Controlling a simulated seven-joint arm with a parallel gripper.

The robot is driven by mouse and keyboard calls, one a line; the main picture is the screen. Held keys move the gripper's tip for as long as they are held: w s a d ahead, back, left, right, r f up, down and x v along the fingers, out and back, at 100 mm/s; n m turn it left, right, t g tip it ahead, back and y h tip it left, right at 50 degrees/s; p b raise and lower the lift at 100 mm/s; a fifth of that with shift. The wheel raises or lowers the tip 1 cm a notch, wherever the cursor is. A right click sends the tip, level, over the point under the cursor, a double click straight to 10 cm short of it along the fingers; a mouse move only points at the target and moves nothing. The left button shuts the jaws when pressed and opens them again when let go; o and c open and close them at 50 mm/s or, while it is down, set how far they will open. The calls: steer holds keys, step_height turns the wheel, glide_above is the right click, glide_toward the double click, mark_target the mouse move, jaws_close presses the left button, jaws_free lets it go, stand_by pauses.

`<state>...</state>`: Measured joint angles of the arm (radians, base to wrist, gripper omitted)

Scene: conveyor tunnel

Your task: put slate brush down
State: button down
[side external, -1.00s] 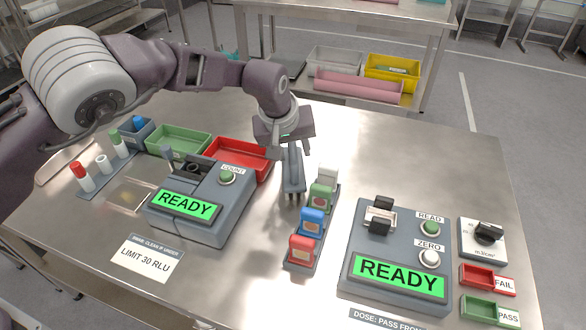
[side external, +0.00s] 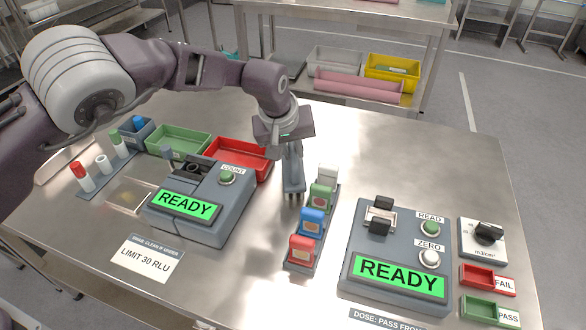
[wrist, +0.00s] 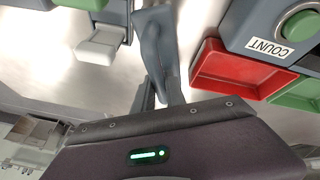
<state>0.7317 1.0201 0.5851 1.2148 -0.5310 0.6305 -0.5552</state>
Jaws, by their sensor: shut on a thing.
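My gripper (side external: 293,178) hangs over the middle of the steel table, fingers pointing down. In the wrist view the gripper (wrist: 160,98) is shut on the slate brush (wrist: 152,35), a slate-grey piece that widens away from the fingers. In the side view the brush merges with the grey fingers, and its lower end appears close to the tabletop. I cannot tell whether it touches. It is between the red tray (side external: 240,156) and the row of coloured blocks.
The grey rack with white, green (side external: 321,198), blue (side external: 312,221) and red (side external: 302,250) blocks stands close right of my gripper. The READY counter (side external: 195,205) is to the left. Another READY device (side external: 400,270) is at the right. Table behind my gripper is clear.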

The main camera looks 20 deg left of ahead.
stand_by(0.9)
step_height(320, 180, up, 9)
steer(key=shift+w+a+r, duration=0.1)
steer(key=shift+a+r, duration=0.05)
steer(key=shift+r, duration=0.05)
steer(key=a+r+n+g+y, duration=0.15)
steer(key=a+n+y, duration=0.25)
steer(key=a+n, duration=0.85)
steer(key=shift+n+g+y, duration=0.4)
steer(key=shift+n+g, duration=0.05)
steer(key=shift+g, duration=0.2)
steer(key=f, duration=0.3)
steer(key=a+f, duration=0.1)
steer(key=f, duration=0.6)
steer(key=shift+a, duration=0.4)
steer(key=shift+f, duration=0.15)
steer(key=c, duration=1.4)
jaws_free()
steer(key=shift+o, duration=0.2)
